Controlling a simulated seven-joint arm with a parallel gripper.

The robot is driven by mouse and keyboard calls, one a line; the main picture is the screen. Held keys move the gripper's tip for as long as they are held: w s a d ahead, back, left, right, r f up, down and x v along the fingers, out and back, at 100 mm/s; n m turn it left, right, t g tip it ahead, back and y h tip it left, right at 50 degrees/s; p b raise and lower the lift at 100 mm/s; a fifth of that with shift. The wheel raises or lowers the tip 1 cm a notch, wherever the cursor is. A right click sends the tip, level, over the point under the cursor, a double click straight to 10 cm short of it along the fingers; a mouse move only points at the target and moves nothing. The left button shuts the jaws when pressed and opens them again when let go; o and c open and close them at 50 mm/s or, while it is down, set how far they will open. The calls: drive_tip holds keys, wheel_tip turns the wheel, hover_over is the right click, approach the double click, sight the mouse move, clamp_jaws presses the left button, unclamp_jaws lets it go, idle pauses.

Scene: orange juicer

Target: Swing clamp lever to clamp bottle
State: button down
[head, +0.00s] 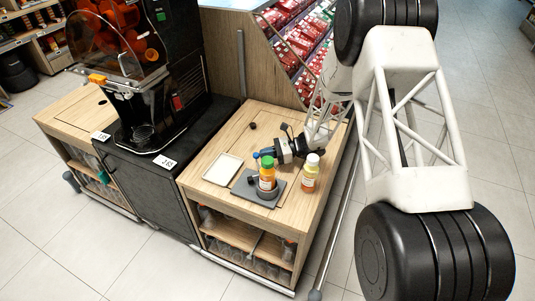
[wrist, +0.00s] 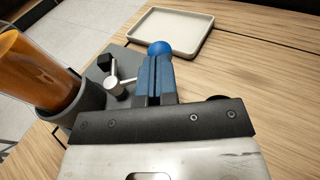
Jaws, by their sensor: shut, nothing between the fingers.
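An orange juice bottle with a green cap (head: 267,173) stands upright in the clamp fixture, whose grey base plate (head: 246,190) lies on the wooden counter. In the wrist view the bottle (wrist: 32,62) sits in a round dark grey holder (wrist: 82,104). Beside it is the clamp's silver lever mechanism (wrist: 117,87), with a black block behind it. My gripper (head: 264,155) is shut and empty, just behind the bottle's cap. Its blue fingers (wrist: 156,78) lie to the right of the silver mechanism; contact cannot be told. A blue ball (wrist: 159,47) shows at the fingertips.
The black juicer (head: 140,80) stands further left.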

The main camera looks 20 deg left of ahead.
sight(255, 154)
drive_tip(key=shift+s+a+n+g+h, duration=0.1)
drive_tip(key=shift+a+n+g+h, duration=0.25)
drive_tip(key=shift+n+g+h, duration=0.2)
drive_tip(key=shift+s+a+n+g+h, duration=0.2)
drive_tip(key=shift+a+n+g+h, duration=0.4)
drive_tip(key=shift+n+g+h, duration=0.45)
drive_tip(key=shift+x, duration=1.1)
drive_tip(key=shift+s+a+r, duration=0.15)
drive_tip(key=shift+s+a, duration=0.7)
drive_tip(key=shift+y, duration=0.3)
drive_tip(key=w+d, duration=0.1)
drive_tip(key=w, duration=0.3)
drive_tip(key=w+d+r, duration=0.1)
drive_tip(key=w, duration=0.4)
drive_tip(key=w+d+r, duration=0.1)
drive_tip(key=w, duration=0.3)
drive_tip(key=shift+w, duration=0.3)
